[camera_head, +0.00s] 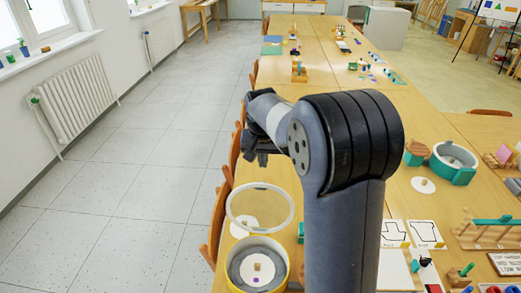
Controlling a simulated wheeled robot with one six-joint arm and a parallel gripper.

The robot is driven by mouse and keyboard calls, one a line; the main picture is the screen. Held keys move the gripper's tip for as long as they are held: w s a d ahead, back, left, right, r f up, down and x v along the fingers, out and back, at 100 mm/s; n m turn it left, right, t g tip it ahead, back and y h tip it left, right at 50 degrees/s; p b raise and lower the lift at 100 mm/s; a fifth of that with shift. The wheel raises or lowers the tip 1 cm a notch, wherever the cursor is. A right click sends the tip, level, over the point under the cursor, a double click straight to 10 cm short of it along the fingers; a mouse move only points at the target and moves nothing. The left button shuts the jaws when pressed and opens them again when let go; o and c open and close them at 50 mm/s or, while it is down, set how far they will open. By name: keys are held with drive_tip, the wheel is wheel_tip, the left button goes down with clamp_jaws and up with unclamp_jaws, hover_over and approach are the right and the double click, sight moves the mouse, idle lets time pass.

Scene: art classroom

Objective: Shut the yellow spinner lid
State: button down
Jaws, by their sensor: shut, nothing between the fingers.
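The yellow spinner (238,264) is a round tub with a yellow rim and a grey inside, near the table's left edge at the bottom of the head view. A white disc with a small wooden knob lies inside it.
A teal spinner (455,164) with its lid up stands at the right. Shape cards (425,234) and wooden toys lie on the table's right part. Wooden chairs (216,228) line the left edge. The floor (130,205) at left is clear.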

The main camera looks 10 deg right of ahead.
drive_tip(key=shift+s+a+f+p, duration=0.3)
drive_tip(key=shift+s+f, duration=0.3)
drive_tip(key=shift+s, duration=0.2)
drive_tip(key=shift+s+a+f+p, duration=0.25)
drive_tip(key=shift+s+f, duration=0.35)
drive_tip(key=shift+s, duration=0.2)
drive_tip(key=shift+f, duration=0.1)
